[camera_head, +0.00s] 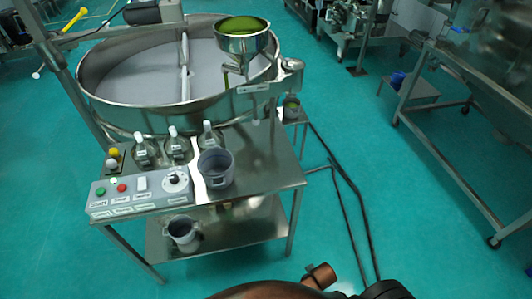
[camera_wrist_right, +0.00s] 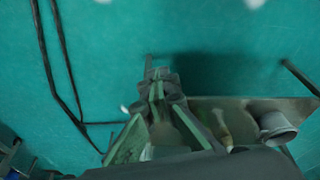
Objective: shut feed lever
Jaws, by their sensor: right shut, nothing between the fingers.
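A steel feed hopper (camera_head: 243,42) with green contents is mounted above the right rim of the large round sieve (camera_head: 150,102) in the head view. A metal bracket (camera_head: 270,87) sits under it at the rim; which small part there is the feed lever is too small to tell. A yellow handle (camera_head: 76,17) sticks out near the post at the upper left. My right gripper (camera_wrist_right: 157,74) is shut and empty in the right wrist view, over the floor beside the steel table. My left gripper is not in view.
The steel table (camera_head: 262,170) carries a control box (camera_head: 140,193), several bottles and a grey cup (camera_head: 215,168). Another cup (camera_head: 182,232) stands on the lower shelf. Green floor (camera_head: 420,215) is open farther right.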

